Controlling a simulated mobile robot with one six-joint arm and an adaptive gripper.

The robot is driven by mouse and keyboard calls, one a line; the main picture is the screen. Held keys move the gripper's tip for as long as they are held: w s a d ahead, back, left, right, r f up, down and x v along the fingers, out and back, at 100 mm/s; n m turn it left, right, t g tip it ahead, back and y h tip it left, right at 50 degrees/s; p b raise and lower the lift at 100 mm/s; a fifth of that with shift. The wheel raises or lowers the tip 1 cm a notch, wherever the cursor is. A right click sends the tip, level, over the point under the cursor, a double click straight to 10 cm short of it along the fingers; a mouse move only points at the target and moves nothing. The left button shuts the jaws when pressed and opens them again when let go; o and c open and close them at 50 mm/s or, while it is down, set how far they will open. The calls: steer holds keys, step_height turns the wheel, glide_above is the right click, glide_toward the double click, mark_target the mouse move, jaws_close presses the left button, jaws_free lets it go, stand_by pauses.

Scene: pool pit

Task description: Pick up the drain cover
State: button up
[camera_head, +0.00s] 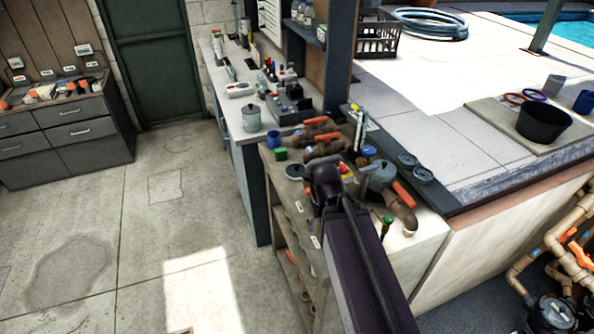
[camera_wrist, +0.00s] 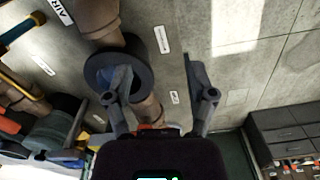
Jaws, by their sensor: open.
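My gripper (camera_wrist: 157,70) is open in the wrist view, with its two fingers apart and nothing seen held between them. Its left finger overlaps a dark round disc (camera_wrist: 98,66) with a bluish middle, beside brown pipe; I cannot tell if they touch. In the head view my arm hides the fingers, and the dark wrist end (camera_head: 326,182) is over the workbench among pipe fittings. A flat grey round piece (camera_head: 294,171) lies on the bench just left of it. It may be the drain cover, but I cannot tell for certain, nor whether it is the wrist view's disc.
Brown pipes with orange handles (camera_head: 320,134) crowd the bench, with a grey valve body (camera_head: 379,176) right of my wrist. Two round gauges (camera_head: 423,175) sit on the dark ledge. A lidded grey pot (camera_head: 251,118) stands farther back. The floor (camera_head: 150,230) at left is clear.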

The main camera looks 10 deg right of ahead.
steer(key=shift+r+p, duration=1.85)
steer(key=shift+r, duration=0.35)
steer(key=shift+c, duration=1)
steer(key=shift+d, duration=0.1)
